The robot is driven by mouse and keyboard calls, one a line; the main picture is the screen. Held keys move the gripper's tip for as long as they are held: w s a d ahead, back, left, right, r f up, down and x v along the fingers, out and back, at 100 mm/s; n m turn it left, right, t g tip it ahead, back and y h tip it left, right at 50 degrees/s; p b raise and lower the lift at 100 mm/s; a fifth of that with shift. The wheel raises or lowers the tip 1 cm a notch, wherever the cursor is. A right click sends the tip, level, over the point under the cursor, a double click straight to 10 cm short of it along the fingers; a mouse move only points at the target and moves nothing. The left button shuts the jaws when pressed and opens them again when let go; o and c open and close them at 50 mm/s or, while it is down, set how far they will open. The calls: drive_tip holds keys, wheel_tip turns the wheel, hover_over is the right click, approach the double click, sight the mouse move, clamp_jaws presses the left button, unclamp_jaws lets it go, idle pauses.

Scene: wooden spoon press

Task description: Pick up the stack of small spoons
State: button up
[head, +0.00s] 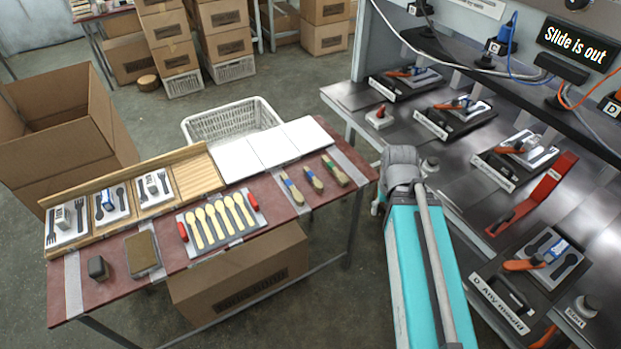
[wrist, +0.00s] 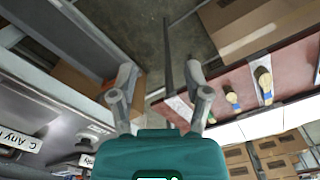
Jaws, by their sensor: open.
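Three small wooden bundles with coloured bands lie side by side at the right end of the red table: a left one (head: 291,190), a middle one (head: 313,179) and a right one (head: 335,172). They look like banded spoon stacks; which holds the small spoons I cannot tell. The wrist view shows three such bundles (wrist: 265,83) on the table to the right of my gripper. My gripper (wrist: 160,82) is open and empty, apart from the bundles, with bare floor between its fingers. In the head view my arm hides its fingers.
A tray of several pale spoons with red handles (head: 219,222) lies mid-table. White panels (head: 270,150) and a wooden rack (head: 190,175) line the back. A white basket (head: 235,118) stands behind. A metal bench (head: 465,185) with press stations is on the right.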

drive_tip(key=shift+d, duration=0.2)
drive_tip(key=n+b, duration=0.1)
drive_tip(key=n, duration=0.6)
hover_over(311, 175)
drive_tip(key=shift+f, duration=0.6)
drive_tip(key=shift+f, duration=0.15)
wheel_tip(311, 175, down, 8)
drive_tip(key=b, duration=0.8)
drive_tip(key=shift+f+b, duration=0.2)
drive_tip(key=shift+b, duration=0.2)
